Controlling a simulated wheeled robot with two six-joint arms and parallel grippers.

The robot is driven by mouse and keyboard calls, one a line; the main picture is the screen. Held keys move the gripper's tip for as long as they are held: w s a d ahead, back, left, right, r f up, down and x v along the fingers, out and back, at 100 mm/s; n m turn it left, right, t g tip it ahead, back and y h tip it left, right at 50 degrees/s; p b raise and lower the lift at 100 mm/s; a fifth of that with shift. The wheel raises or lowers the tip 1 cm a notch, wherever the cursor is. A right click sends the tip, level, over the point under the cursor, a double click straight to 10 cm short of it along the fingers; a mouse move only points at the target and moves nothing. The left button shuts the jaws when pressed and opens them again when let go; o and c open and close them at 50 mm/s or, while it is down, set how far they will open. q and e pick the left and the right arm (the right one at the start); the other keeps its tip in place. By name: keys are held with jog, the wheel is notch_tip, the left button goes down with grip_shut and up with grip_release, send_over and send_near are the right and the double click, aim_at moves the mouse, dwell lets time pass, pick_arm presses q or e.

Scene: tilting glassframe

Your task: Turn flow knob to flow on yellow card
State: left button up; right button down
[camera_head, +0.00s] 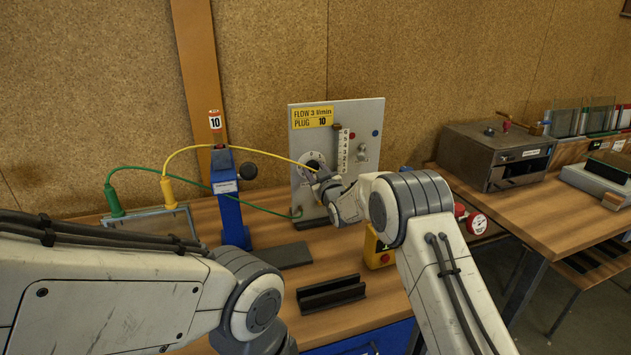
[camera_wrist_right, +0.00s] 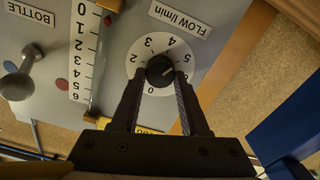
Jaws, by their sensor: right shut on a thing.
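The yellow card (camera_head: 312,117) at the top of the grey panel (camera_head: 369,112) reads FLOW 3 l/min, PLUG 10. The flow knob (camera_wrist_right: 159,68) is black and round, on a white dial (camera_wrist_right: 148,50) numbered 0 to 5. A pale mark shows on the knob, but I cannot tell surely which number it points at. My right gripper (camera_wrist_right: 158,82) has a finger on each side of the knob and is shut on it. In the head view my right gripper (camera_head: 318,178) hides part of the dial. My left arm enters at lower left, its gripper out of view.
A scale (camera_wrist_right: 88,50) and a metal bottle knob (camera_wrist_right: 17,85) sit beside the dial. Yellow (camera_head: 185,155) and green (camera_head: 140,169) hoses arch near a blue post (camera_head: 231,205). A black channel block (camera_head: 331,292) lies on the bench; a yellow box (camera_head: 377,250) stands right.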

jog(key=n+b, duration=0.4)
jog(key=b, duration=0.1)
jog(key=n+b, duration=0.3)
jog(key=b, duration=0.2)
jog(key=n+b, duration=0.4)
jog(key=b, duration=0.1)
jog(key=shift+a+f+n+b, duration=0.15)
jog(key=shift+f+n+b, duration=0.15)
jog(key=shift+f, duration=0.1)
jog(key=shift+r+n+b, duration=0.2)
jog(key=shift+n+b, duration=1.3)
jog(key=shift+c, duration=2)
grip_release()
jog(key=shift+s, duration=0.15)
